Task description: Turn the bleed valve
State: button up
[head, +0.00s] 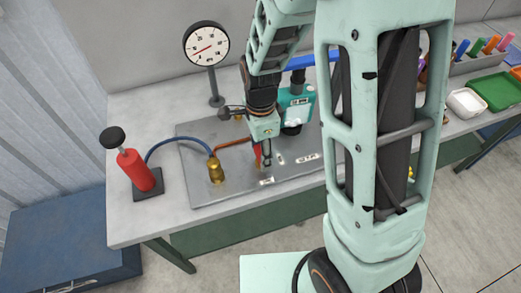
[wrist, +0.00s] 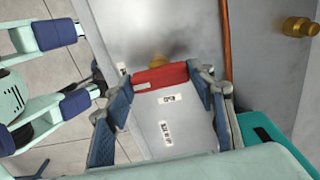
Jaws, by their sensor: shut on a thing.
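The bleed valve's red handle (wrist: 160,75) lies across the space between my gripper's fingers in the wrist view. My gripper (wrist: 162,80) is shut on this handle, one finger at each end. A blurred brass part (wrist: 158,60) shows just beyond the handle. In the head view my gripper (head: 263,155) points down over the grey plate, with the red handle (head: 257,154) at its fingertips. My fingers partly hide the valve there.
The grey metal plate (head: 205,178) carries a brass fitting (head: 216,170) with a blue hose to a red pump (head: 136,168) at left. A dial gauge (head: 206,45) stands behind. A teal device (head: 298,103) is close right of my gripper. A copper pipe (wrist: 224,40) runs nearby.

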jog(key=shift+c, duration=1.1)
jog(key=shift+n, duration=0.3)
jog(key=n+b, duration=0.1)
jog(key=n, duration=0.2)
jog(key=shift+n, duration=0.3)
jog(key=n+b, duration=0.1)
jog(key=n, duration=0.3)
jog(key=shift+n, duration=0.3)
jog(key=n+b, duration=0.1)
jog(key=n, duration=0.8)
